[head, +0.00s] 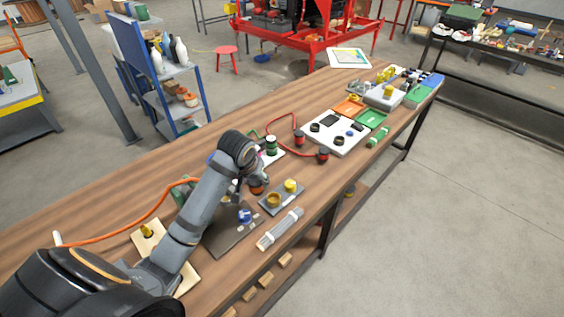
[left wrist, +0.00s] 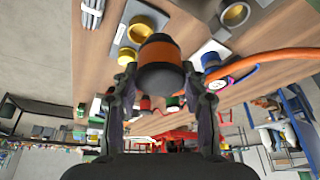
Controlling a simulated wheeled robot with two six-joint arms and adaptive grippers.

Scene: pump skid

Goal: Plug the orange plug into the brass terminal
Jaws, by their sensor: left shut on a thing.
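My left gripper (head: 257,181) is shut on the orange plug (left wrist: 160,52), which has an orange band between dark ends. In the head view the plug (head: 256,187) shows small below the wrist, partly hidden. An orange cable (left wrist: 265,63) runs off beside it. A grey plate (head: 268,207) carries a round brass terminal (head: 274,200) and a yellow round piece (head: 291,186); the plug is just left of this plate. In the left wrist view the brass terminal (left wrist: 139,31) lies beyond the plug, and another brass ring (left wrist: 236,14) sits on a separate grey piece. My right gripper is out of view.
A green-and-black part (head: 271,146), red cables and a white panel (head: 345,143) stand farther along. Bare wood lies along the left edge.

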